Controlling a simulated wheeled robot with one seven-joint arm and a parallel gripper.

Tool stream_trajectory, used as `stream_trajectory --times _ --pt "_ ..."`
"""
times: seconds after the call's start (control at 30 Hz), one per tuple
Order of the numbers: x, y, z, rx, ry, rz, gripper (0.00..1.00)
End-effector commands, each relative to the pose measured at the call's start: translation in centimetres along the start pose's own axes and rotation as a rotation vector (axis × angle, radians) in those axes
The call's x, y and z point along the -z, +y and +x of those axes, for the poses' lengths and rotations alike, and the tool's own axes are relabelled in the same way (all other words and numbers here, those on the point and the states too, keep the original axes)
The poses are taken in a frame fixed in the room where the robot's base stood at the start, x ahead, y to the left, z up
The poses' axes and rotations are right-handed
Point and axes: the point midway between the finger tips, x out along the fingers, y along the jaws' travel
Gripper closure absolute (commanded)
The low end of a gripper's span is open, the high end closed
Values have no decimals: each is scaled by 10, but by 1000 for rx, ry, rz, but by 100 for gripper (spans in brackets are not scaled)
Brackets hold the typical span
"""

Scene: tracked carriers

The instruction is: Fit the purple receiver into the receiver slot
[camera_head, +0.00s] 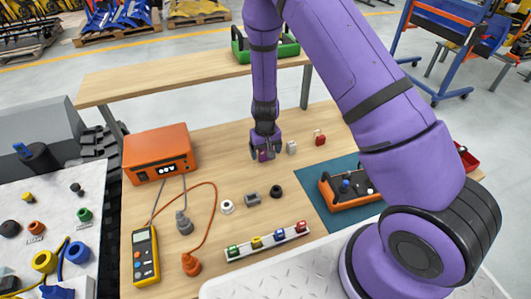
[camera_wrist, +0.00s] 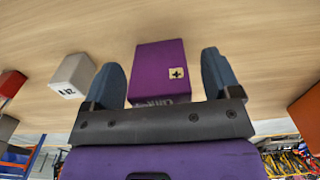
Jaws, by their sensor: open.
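The purple receiver (camera_wrist: 160,68) is a small box with a pale marked label, on the wooden table. In the wrist view it lies between the two fingers of my gripper (camera_wrist: 165,80), with gaps on both sides. My gripper is open around it. In the head view my gripper (camera_head: 265,147) is low over the middle of the table and the receiver (camera_head: 263,156) shows only partly between the fingers. An orange carrier (camera_head: 327,192) with small parts on top sits on the teal mat to the right. I cannot make out which opening is the receiver slot.
A white block (camera_head: 292,147) and a red one (camera_head: 320,138) stand right of my gripper. A grey block (camera_head: 252,198), rings and a white rail (camera_head: 240,254) with several coloured blocks lie nearer. An orange box (camera_head: 155,145), cables and a yellow meter (camera_head: 145,255) are left.

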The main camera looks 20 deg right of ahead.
Motion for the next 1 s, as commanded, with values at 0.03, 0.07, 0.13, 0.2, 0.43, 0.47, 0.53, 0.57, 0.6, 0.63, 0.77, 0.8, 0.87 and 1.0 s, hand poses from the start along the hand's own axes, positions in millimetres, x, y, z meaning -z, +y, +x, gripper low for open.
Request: stream_trajectory --times 0.03,0.07,0.13,0.2,0.43,0.47,0.53,0.57,0.6,0.63,0.77,0.8,0.87,1.0 --pt "0 0 0 0 0 0 17" --pt "0 0 0 0 0 0 17" --pt "0 0 0 0 0 0 17" --pt "0 0 0 0 0 0 31" --pt "0 0 0 0 0 0 72" --pt "0 0 -1 0 0 0 72" --pt "0 0 -1 0 0 0 72" --pt "0 0 -1 0 0 0 72" --pt "0 0 -1 0 0 0 72" --pt "0 0 -1 0 0 -1 72" --pt "0 0 -4 1 1 -1 72" --pt "0 0 -6 1 2 -2 72" --pt "0 -1 -10 1 1 -2 72" --pt "0 0 -26 1 3 -1 72"
